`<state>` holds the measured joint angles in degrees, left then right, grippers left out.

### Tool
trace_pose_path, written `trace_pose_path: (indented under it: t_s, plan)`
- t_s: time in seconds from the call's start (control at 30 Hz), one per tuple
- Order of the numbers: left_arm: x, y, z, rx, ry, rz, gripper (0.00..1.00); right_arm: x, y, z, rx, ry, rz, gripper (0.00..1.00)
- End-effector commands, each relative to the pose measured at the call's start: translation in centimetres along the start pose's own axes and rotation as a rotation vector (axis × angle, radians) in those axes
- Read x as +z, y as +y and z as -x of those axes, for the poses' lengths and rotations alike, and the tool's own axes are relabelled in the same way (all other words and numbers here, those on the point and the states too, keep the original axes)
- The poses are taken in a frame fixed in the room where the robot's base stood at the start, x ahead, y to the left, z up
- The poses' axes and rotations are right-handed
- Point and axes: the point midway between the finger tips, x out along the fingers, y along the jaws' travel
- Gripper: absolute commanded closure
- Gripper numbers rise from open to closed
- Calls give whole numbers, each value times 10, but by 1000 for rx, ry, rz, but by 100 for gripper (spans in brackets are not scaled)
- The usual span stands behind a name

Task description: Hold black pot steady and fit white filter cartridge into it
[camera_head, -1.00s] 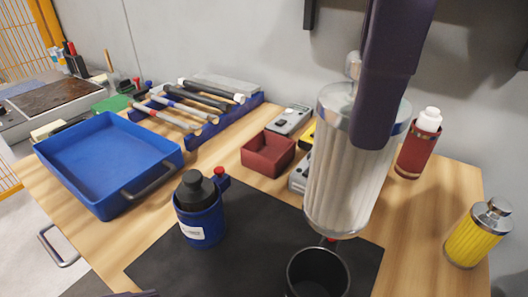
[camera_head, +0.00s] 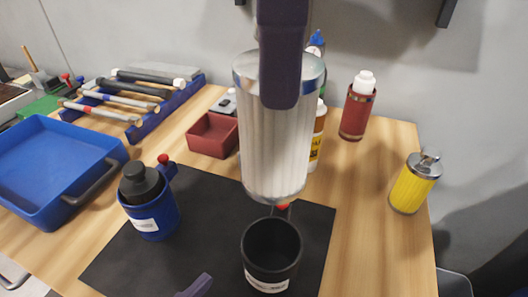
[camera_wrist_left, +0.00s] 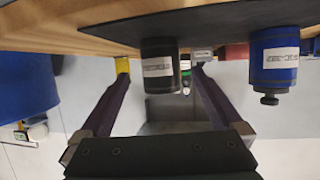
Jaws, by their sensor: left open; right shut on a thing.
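The black pot (camera_head: 270,271) stands upright on the dark mat, its open top facing up and a white label on its front. The white filter cartridge (camera_head: 262,150), pleated with metal end caps, hangs upright above and behind the pot's mouth in the head view, apart from it. My right gripper (camera_head: 279,95) is shut on the cartridge's top; its finger covers part of the cartridge. My left gripper (camera_wrist_left: 160,75) is open, its fingers either side of the black pot (camera_wrist_left: 158,82) in the left wrist view; contact is unclear. Only a purple piece of it shows in the head view.
A blue pot with black lid (camera_head: 148,212) stands left on the mat (camera_head: 205,190). A blue tray (camera_head: 40,205), red bin (camera_head: 212,137) and hammer rack (camera_head: 150,128) lie further left and back. A red-sleeved bottle (camera_head: 356,112) and yellow filter (camera_head: 413,187) stand right.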

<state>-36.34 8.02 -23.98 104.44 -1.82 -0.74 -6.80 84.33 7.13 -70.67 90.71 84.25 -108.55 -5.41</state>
Motion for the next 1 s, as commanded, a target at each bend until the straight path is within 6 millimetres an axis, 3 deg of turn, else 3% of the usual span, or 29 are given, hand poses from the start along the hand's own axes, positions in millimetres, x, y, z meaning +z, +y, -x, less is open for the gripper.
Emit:
trace_pose_path:
  t_s: [0.2,0.4,0.83,1.0]
  plan:
    - [-1,0,-46,-1,1,0,0,0,0,0,0,0,0,100]
    - [0,0,-74,-1,-1,0,0,0,0,0,0,0,0,100]
    - [0,0,-84,0,-1,0,0,0,0,0,0,0,0,100]
    - [0,0,-84,0,-1,0,17,0,0,0,0,0,0,100]
